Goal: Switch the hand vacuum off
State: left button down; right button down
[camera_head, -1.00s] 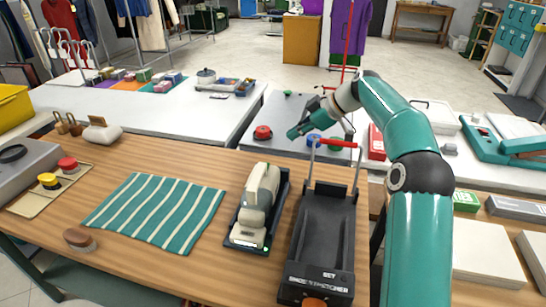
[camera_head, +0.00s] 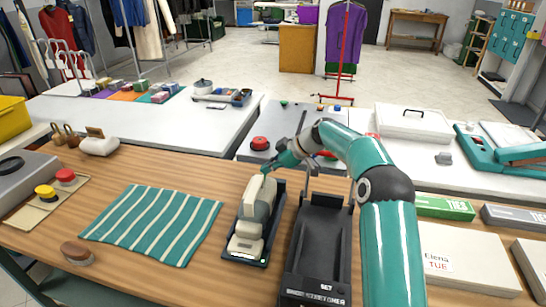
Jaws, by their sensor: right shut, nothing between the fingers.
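The hand vacuum (camera_head: 257,200) is a cream and grey unit resting in a dark tray (camera_head: 279,222) on the wooden table, right of the striped cloth. My right gripper (camera_head: 266,172) is shut and empty at the far top end of the vacuum. Its tip is very close to the vacuum; I cannot tell whether it touches. The switch is too small to make out. My left gripper is not in view.
A black stretcher device (camera_head: 320,245) stands just right of the vacuum. A teal striped cloth (camera_head: 152,227) and a brush (camera_head: 77,252) lie to the left. Boxes (camera_head: 462,262) lie at the right. Red and yellow buttons (camera_head: 66,175) are at the far left.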

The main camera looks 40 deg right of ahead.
jog(key=shift+w+f, duration=0.1)
jog(key=shift+f, duration=0.5)
jog(key=shift+d+f+b, duration=0.1)
jog(key=shift+f+b, duration=0.25)
jog(key=shift+b, duration=0.35)
